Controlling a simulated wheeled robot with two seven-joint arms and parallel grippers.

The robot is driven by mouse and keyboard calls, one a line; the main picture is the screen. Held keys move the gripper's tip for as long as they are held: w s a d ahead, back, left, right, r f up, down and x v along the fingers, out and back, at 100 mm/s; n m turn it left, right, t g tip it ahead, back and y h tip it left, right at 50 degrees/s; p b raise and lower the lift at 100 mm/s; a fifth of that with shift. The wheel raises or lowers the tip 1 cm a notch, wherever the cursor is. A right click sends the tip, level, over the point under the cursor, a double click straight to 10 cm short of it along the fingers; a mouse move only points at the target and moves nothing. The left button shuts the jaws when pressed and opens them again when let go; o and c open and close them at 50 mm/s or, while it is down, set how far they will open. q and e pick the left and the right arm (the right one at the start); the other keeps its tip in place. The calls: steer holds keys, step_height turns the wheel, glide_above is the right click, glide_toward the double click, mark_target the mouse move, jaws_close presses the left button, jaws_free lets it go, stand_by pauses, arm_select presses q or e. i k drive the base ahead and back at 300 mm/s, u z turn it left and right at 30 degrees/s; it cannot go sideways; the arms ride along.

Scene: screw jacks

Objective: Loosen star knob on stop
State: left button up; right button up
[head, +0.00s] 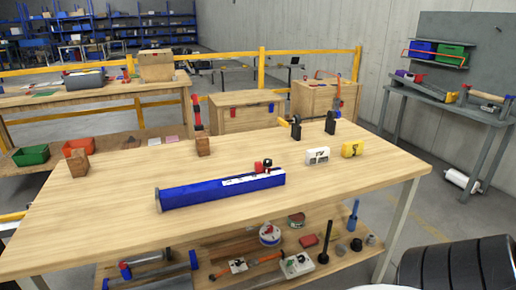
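A long blue rail (190,193) lies across the wooden table, its right end tilted toward the back. A pale marked strip (255,181) runs along its right part. A small stop (258,168), dark with a red part (267,162), sits on top of the rail near its right end. The red part may be the star knob, but its shape is too small to tell. Neither of my grippers shows in the head view, and nothing touches the stop.
The table front is clear. A lower shelf (345,257) holds tools. A dark ribbed object (458,264) fills the lower right.

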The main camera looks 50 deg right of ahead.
mark_target(268, 163)
steer(key=z, duration=0.85)
steer(key=i, duration=0.95)
steer(key=z, duration=1)
